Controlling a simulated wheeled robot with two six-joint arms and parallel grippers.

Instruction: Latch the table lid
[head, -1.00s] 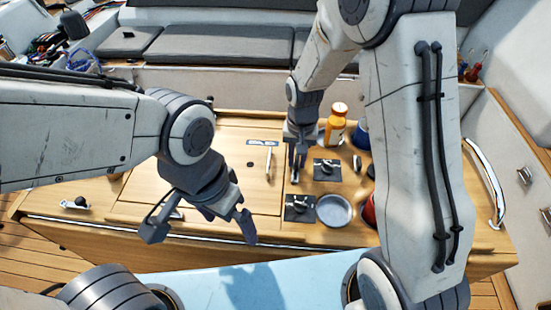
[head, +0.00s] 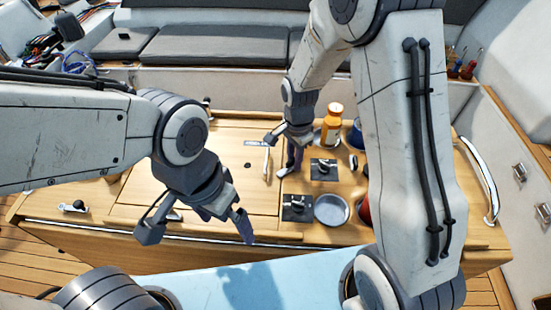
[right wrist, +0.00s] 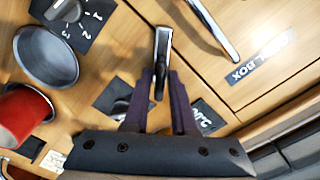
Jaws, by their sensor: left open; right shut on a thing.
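The table lid (head: 205,150) is a wooden panel lying flat in the table top, with a chrome bar handle (head: 266,163) near its right edge. The handle also shows in the right wrist view (right wrist: 213,28). A small metal latch (right wrist: 163,48) with a dark knob (right wrist: 158,83) sits beside the lid seam. My right gripper (head: 290,168) is down at the latch, and its dark fingers (right wrist: 160,85) are shut on the knob. My left gripper (head: 198,230) is open and empty over the table's front edge, left of the right gripper.
Right of the latch are two black knob plates (head: 324,169), a round grey bowl (head: 331,209), an orange bottle (head: 332,122) and a red cup (right wrist: 22,110). A chrome rail (head: 482,175) is at the table's right end. The lid's top is mostly clear.

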